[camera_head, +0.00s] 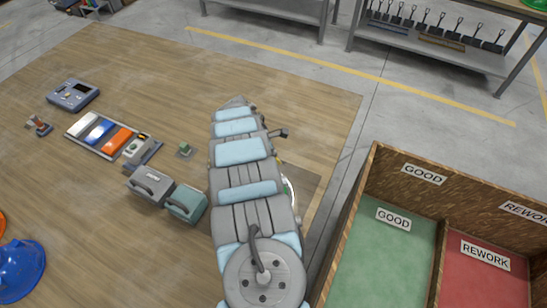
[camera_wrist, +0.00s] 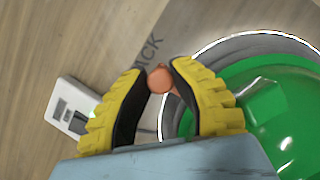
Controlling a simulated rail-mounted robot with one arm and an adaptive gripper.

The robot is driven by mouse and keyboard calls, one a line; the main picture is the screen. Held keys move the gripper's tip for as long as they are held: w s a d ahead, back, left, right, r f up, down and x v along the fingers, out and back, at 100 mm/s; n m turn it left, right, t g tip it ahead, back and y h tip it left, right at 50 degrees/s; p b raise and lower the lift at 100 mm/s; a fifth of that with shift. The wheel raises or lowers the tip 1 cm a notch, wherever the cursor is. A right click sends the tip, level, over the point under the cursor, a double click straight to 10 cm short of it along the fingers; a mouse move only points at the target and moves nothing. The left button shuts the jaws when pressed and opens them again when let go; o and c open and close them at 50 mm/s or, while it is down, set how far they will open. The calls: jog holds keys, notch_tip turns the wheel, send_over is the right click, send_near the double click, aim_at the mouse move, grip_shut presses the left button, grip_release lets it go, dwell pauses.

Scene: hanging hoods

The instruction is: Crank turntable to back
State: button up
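My gripper (camera_wrist: 160,74), with yellow and black fingers, has its fingertips on both sides of a round orange knob (camera_wrist: 160,79) and appears closed on it. The knob stands at the edge of the turntable (camera_wrist: 262,42), a grey disc with a bright white rim. A glossy green hard hat (camera_wrist: 275,105) sits on the turntable, partly cut off by the frame. In the head view my arm hides the gripper and knob; only a sliver of the turntable rim (camera_head: 290,190) shows.
A small light box with a dark slot (camera_wrist: 72,108) lies left of my gripper. GOOD and REWORK bins (camera_head: 372,160) stand right.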

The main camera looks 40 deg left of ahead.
jog(key=o, duration=0.4)
jog(key=v, duration=1.2)
dwell(0.6)
dwell(0.5)
